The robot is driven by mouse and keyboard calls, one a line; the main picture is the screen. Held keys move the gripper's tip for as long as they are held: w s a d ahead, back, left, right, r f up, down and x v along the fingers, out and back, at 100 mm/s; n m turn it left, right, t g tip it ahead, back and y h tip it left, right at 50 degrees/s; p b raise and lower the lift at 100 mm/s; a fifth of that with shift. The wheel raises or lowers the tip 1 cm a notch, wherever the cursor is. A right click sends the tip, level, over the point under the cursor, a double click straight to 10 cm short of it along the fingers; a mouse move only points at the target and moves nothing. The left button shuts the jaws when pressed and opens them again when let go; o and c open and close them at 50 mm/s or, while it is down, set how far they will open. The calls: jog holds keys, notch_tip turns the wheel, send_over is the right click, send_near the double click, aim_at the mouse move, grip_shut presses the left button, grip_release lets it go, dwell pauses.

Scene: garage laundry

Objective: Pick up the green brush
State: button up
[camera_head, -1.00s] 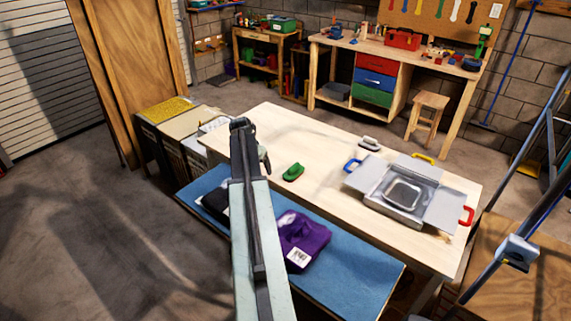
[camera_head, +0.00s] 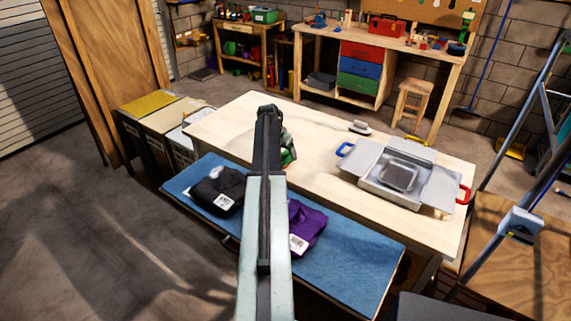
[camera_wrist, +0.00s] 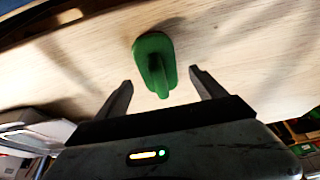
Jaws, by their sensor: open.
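The green brush (camera_wrist: 153,60) lies on the light wooden table (camera_wrist: 240,50) in the wrist view, its handle pointing toward my gripper. My gripper (camera_wrist: 160,84) is open, with one finger on each side of the line to the brush. The near end of the brush is close to the space between the fingertips, and nothing is held. In the head view, only a part of the green brush (camera_head: 288,156) shows on the table (camera_head: 330,184), beside the end of my arm. My gripper (camera_head: 286,138) is mostly hidden there behind the arm.
An open silver box (camera_head: 395,185) with coloured handles stands on the table's right side. A grey-and-white brush-like item (camera_head: 360,127) lies near the back edge. A blue bench (camera_head: 340,262) in front holds dark and purple folded cloth. A ladder (camera_head: 520,222) stands at right.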

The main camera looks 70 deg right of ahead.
aim_at(285, 151)
jog(key=b+x, duration=0.1)
jog(key=x, duration=0.2)
jog(key=shift+a+r, duration=0.1)
jog(key=shift+r, duration=0.15)
jog(key=c, duration=1.5)
notch_tip(285, 151, up, 10)
jog(key=p, duration=1)
jog(key=shift+r, duration=0.15)
jog(key=shift+c, duration=0.2)
